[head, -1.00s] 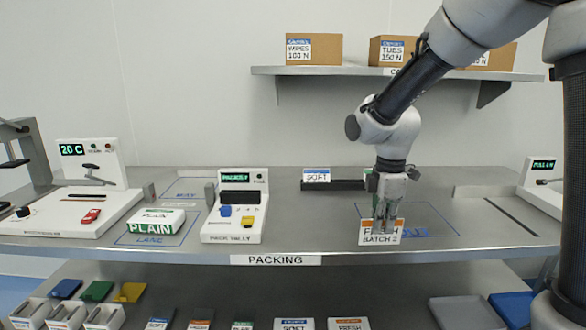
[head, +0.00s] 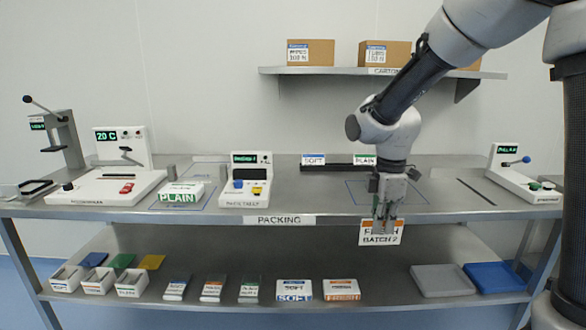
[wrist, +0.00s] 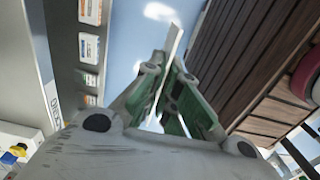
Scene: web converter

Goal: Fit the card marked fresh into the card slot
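My gripper (head: 384,212) is shut on the white card marked FRESH, BATCH 2 (head: 381,238), which has an orange top band. The card hangs upright below the fingers, in front of the packing table's front edge. The fingers hide part of its lettering. In the wrist view the card (wrist: 172,45) shows edge-on between the green-padded fingers (wrist: 165,100). A dark rail (head: 339,161) at the back of the table holds a SOFT card (head: 314,160) and a PLAIN card (head: 365,160). I cannot tell which opening is the card slot.
The white tally unit (head: 245,190), a PLAIN pack (head: 180,194) and a 20 C machine (head: 105,186) stand left on the table (head: 300,202). Another lever machine (head: 520,180) stands right. The lower shelf (head: 235,290) holds bins, packs and trays. The carton shelf (head: 330,71) is above.

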